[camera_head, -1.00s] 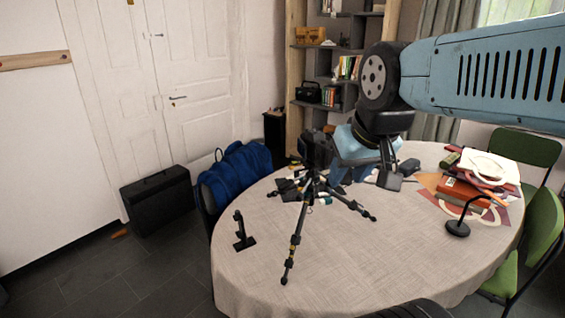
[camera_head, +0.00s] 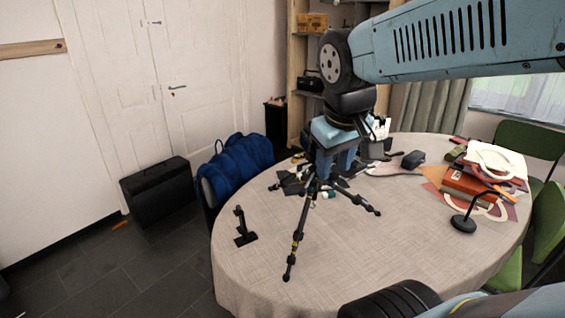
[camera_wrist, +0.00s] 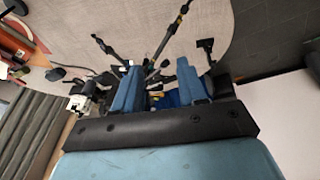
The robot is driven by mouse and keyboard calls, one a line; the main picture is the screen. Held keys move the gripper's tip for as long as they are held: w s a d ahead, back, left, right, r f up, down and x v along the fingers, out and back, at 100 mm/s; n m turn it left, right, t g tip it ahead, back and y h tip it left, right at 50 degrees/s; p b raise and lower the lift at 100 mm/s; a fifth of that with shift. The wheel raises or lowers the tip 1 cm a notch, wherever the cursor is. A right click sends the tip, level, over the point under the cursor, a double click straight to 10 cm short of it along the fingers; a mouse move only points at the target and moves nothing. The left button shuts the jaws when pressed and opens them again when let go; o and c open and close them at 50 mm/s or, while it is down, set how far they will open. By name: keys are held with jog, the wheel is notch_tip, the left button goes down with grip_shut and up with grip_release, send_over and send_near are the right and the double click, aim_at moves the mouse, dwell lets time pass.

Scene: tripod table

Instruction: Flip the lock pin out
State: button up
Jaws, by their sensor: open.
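A black tripod (camera_head: 303,222) stands on the round table with its legs spread. Its legs also show in the wrist view (camera_wrist: 172,32), beyond and between my fingers. My gripper (camera_head: 335,178) points down at the top of the tripod, its two blue fingers apart. In the wrist view the open gripper (camera_wrist: 158,66) has a finger on either side of the tripod's upper part. I cannot tell whether either finger touches it. My gripper hides most of the tripod head in the head view. The lock pin cannot be made out in either view.
The table (camera_head: 390,240) has a clear front. A small black stand (camera_head: 241,228) is at left; dark small items lie behind the tripod. Books (camera_head: 468,183) and a black desk lamp (camera_head: 464,222) are at right. A blue bag (camera_head: 238,170) sits beyond the table's left edge.

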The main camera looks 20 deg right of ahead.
jog(key=w+a+f+n+g+h, duration=0.2)
jog(key=w+f+n+g+h, duration=0.35)
jog(key=w+n+h, duration=0.55)
jog(key=w+a+f+n+t+h, duration=0.55)
jog(key=w+a+f+n, duration=0.35)
jog(key=w+a, duration=0.3)
jog(key=shift+t, duration=0.4)
jog(key=x, duration=1.3)
jog(key=shift+d, duration=0.1)
jog(key=shift+r, duration=0.1)
grip_shut()
